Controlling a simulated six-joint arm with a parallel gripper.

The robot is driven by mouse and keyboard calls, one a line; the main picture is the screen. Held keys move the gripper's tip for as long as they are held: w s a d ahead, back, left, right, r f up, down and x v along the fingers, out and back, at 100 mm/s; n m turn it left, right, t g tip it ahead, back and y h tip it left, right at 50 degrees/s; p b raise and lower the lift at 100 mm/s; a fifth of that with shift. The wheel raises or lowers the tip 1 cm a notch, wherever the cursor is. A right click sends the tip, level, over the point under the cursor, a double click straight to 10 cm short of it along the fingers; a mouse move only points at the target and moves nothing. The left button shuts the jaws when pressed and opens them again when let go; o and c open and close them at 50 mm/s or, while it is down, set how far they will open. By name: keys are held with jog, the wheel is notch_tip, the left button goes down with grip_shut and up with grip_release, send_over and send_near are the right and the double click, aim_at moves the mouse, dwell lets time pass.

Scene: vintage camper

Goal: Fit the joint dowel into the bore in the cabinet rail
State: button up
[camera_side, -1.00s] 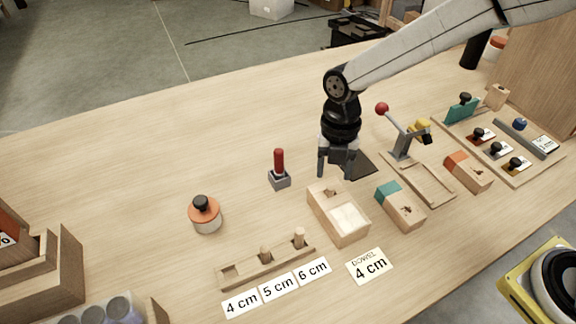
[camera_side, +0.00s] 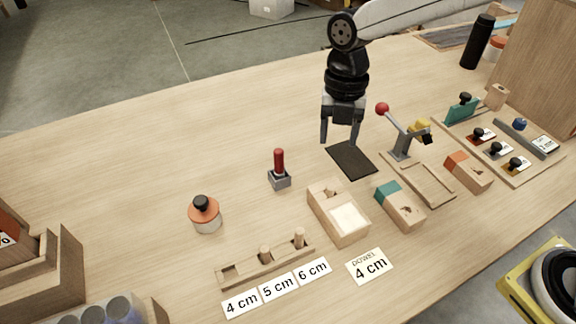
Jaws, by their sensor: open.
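My gripper (camera_side: 339,138) is open with nothing visible between its fingers. It hangs in the air near the far edge of a dark mat (camera_side: 351,160). A wooden dowel rack (camera_side: 245,275) stands at the front. A shorter dowel (camera_side: 265,254) stands at the 5 cm label and a taller dowel (camera_side: 299,237) at the 6 cm label. The place at the 4 cm label looks empty. A card (camera_side: 369,266) reads "DOWEL 4 cm". Wooden blocks with a teal end (camera_side: 389,191) and an orange end (camera_side: 462,161) lie right of centre; I cannot tell which is the rail.
A wooden box with a pale inset (camera_side: 348,218) stands before the mat. A red-handled tool (camera_side: 279,168) and an orange-lidded jar (camera_side: 205,214) stand left of it. A lever clamp (camera_side: 402,140) and tool board (camera_side: 500,146) are at right. The far left table is clear.

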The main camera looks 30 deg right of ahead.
jog(key=s+d+f+m+t, duration=0.2)
jog(key=s+d+m, duration=0.3)
jog(key=d+m, duration=0.4)
jog(key=s+d+f+m+t, duration=0.1)
jog(key=s+d+f+m, duration=0.3)
jog(key=d+m, duration=0.6)
jog(key=shift+s+f+m+t+h, duration=0.3)
jog(key=shift+s+m, duration=0.75)
jog(key=shift+m, duration=4.05)
jog(key=shift+r, duration=0.1)
